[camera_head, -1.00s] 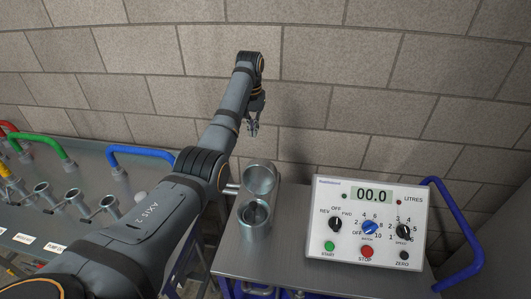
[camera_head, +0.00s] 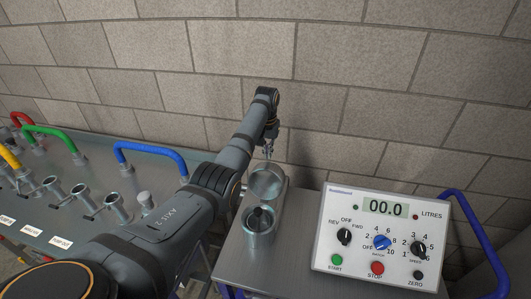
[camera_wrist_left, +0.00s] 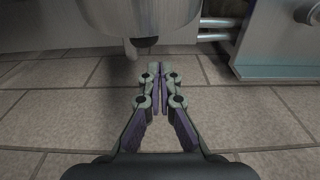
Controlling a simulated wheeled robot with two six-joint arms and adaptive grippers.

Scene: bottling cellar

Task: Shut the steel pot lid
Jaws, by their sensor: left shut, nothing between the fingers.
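The steel pot (camera_head: 259,238) stands on the steel cart top, left of the control box. Its round lid (camera_head: 266,181) is raised open at the back of the pot, and a dark object shows inside the mouth. My left gripper (camera_head: 268,153) is just above and behind the raised lid, fingers pointing down, shut and empty. The closed fingers also show in the left wrist view (camera_wrist_left: 158,68). There, a rounded metal body, probably the pot or lid (camera_wrist_left: 140,15), is just beyond the fingertips; I cannot tell whether they touch. My right gripper is not in view.
A white control box (camera_head: 380,242) reading 00.0 stands right of the pot, with a blue bent pipe (camera_head: 481,235) beyond it. A steel bench (camera_head: 95,180) with coloured hoses and several pipe stubs lies left. A block wall (camera_head: 340,90) closes the back.

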